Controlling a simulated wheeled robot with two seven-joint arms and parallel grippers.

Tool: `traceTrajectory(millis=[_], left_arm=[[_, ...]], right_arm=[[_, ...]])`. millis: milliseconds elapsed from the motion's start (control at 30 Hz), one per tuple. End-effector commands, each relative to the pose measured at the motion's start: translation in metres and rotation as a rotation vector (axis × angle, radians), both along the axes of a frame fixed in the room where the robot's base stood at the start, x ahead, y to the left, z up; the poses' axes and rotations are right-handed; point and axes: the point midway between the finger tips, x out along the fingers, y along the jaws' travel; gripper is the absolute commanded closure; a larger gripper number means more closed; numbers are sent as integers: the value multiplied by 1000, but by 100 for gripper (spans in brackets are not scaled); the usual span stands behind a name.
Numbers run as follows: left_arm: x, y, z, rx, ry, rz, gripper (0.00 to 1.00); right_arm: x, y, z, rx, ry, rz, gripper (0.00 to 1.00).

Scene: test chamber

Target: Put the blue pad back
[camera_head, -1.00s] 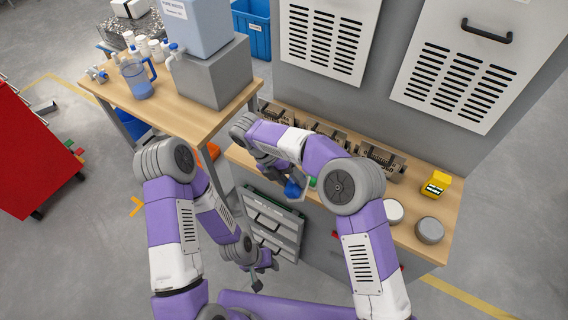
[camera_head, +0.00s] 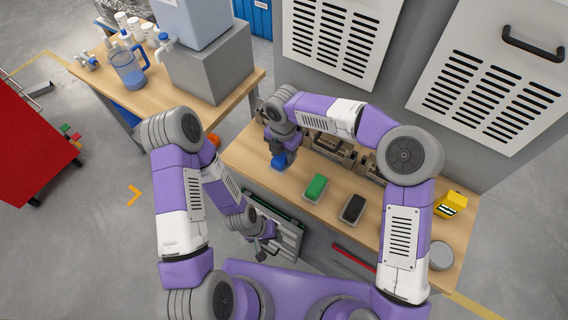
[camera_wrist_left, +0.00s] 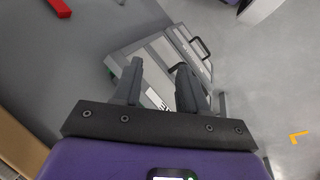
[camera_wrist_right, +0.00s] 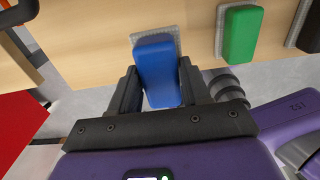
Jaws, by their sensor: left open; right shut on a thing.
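The blue pad (camera_head: 279,161) is at the left end of the wooden bench, in the fingers of my right gripper (camera_head: 281,153). In the right wrist view the blue pad (camera_wrist_right: 156,68) lies between the two fingers, over a grey textured patch (camera_wrist_right: 138,38) whose edges show around its far end. I cannot tell whether the pad touches the patch. My left gripper (camera_head: 264,246) is open and empty, low in front of the bench near a grey drawer-like unit; its fingers also show in the left wrist view (camera_wrist_left: 158,85).
A green pad (camera_head: 316,187) and a black pad (camera_head: 353,208) lie to the right on the bench (camera_head: 334,199). Metal devices (camera_head: 328,146) stand behind them. A yellow object (camera_head: 450,204) and a grey round thing (camera_head: 441,256) are at the right. A side table (camera_head: 200,113) holds a jug (camera_head: 128,72).

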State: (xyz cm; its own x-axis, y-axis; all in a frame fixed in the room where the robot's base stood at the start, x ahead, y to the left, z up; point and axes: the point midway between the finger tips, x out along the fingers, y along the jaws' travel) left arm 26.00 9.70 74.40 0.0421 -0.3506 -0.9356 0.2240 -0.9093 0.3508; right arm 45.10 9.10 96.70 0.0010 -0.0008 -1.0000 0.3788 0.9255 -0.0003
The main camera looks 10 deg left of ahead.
Motion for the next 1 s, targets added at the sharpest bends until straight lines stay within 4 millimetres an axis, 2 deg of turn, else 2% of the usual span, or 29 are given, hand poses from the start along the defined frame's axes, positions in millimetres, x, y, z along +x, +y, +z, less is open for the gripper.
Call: traceTrajectory(millis=[33,233,467,767,800,967,1000], left_arm=[[0,0,-3,0,0,0,57],[0,0,-6,0,0,0,57],[0,0,-11,0,-1,0,57],[0,0,-11,0,-1,0,57],[0,0,-12,0,-1,0,57],[0,0,-11,0,-1,0,57],[0,0,-11,0,-1,0,57]], right_arm=[[0,0,-11,-1,3,0,78],[0,0,-31,-1,2,0,78],[0,-1,-67,-2,2,-1,78],[0,-1,-69,-2,0,0,78],[0,-1,-70,-2,0,0,52],[0,-1,-69,-2,0,0,28],[0,-1,-69,-2,0,0,28]])
